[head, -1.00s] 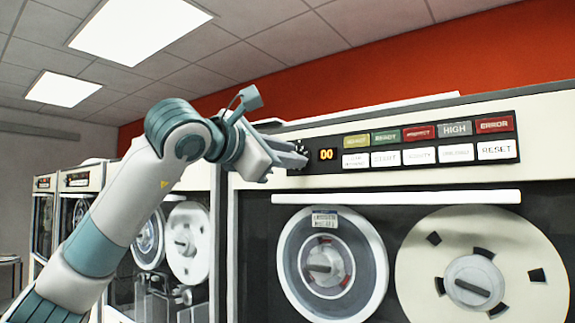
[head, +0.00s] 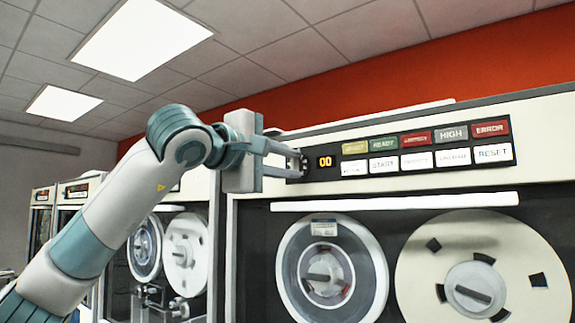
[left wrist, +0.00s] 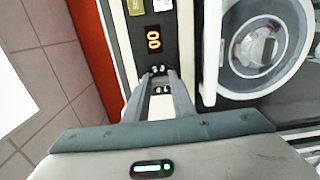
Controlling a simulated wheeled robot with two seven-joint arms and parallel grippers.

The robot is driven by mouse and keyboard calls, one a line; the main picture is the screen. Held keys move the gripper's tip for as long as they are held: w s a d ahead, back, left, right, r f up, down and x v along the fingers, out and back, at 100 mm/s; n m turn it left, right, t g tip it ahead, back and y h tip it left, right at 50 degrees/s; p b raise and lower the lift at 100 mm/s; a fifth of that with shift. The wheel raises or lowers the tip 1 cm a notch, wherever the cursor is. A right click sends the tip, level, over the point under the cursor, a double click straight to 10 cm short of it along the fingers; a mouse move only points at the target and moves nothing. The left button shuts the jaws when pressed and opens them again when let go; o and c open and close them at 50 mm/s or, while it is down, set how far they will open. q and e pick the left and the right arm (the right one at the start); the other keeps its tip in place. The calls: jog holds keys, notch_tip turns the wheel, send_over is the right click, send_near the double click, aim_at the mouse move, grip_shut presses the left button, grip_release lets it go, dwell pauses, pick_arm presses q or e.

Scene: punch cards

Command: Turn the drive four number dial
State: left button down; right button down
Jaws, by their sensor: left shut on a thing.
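The drive's number dial is a small dark knob at the left end of the black control panel (head: 330,176), beside an orange display (head: 325,162) reading 00. My left gripper (head: 297,163) reaches it from the left, with its fingertips shut on the dial, which they mostly cover in the head view. In the left wrist view the two grey fingers (left wrist: 160,82) close on the dial (left wrist: 160,70) just below the display (left wrist: 153,41). My right gripper is in neither view.
To the right of the display are two rows of labelled buttons, including a red ERROR (head: 490,129) and a white RESET (head: 493,152). Below are a light bar (head: 395,201) and two tape reels (head: 332,272). More tape cabinets stand at the left behind my arm.

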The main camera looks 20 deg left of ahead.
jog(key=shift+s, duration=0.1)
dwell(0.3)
pick_arm(q)
jog(key=c, duration=1.5)
grip_release()
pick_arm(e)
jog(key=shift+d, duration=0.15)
pick_arm(q)
jog(key=shift+s, duration=0.1)
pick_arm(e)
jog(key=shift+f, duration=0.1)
pick_arm(q)
jog(key=shift+s, duration=0.15)
jog(key=b+v, duration=0.6)
jog(key=v, duration=1.1)
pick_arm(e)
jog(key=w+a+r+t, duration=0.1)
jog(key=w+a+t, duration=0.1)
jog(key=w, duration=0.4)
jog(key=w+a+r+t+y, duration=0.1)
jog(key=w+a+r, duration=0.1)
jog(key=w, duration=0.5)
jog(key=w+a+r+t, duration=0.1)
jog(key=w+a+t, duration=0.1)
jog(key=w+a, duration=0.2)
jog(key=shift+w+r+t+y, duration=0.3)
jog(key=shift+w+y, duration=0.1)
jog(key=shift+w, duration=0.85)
